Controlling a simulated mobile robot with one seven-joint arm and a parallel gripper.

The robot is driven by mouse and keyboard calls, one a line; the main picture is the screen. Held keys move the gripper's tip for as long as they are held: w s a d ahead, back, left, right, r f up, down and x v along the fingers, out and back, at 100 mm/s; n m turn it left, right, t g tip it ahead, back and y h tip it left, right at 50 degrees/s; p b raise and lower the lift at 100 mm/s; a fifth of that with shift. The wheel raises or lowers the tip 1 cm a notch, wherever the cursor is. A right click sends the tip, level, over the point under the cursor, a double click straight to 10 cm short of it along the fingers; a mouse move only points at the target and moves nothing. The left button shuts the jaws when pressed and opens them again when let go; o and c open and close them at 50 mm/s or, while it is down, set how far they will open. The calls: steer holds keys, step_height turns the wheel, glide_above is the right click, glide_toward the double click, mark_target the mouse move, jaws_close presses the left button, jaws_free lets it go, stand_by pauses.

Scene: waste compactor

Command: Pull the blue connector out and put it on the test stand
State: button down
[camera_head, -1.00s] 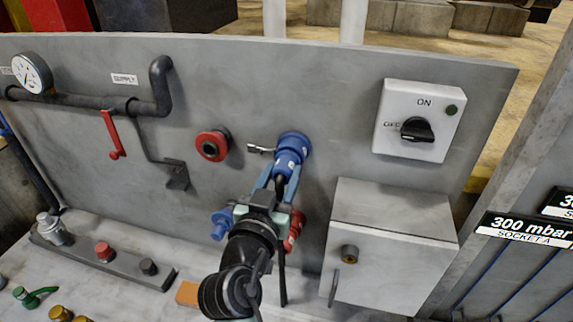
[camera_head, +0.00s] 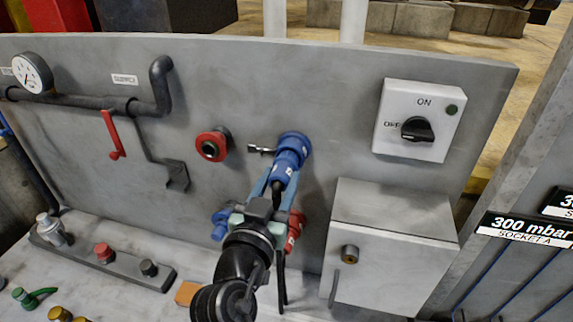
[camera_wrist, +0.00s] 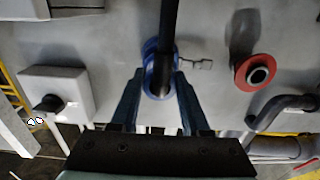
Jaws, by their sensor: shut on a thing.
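The blue connector (camera_head: 285,168) is at the blue socket (camera_head: 294,143) on the upright grey panel, in line with it. I cannot tell whether it is still partly inside. My gripper (camera_head: 280,182) is shut on the connector, with one finger on each side. In the wrist view the fingers (camera_wrist: 158,82) flank the blue connector (camera_wrist: 151,90), and a black cable runs up across it. A blue part (camera_head: 221,222) and a red part (camera_head: 295,230) show behind my gripper, partly hidden. I cannot tell for sure which thing is the test stand.
A red-ringed port (camera_head: 211,145) is left of the socket, with a small metal lever (camera_head: 261,150) between. A switch box (camera_head: 418,122) is at upper right. A grey box (camera_head: 388,245) stands close to the right. Buttons on a strip (camera_head: 125,268) are at lower left.

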mark_target(275, 191)
steer(key=shift+v, duration=2.2)
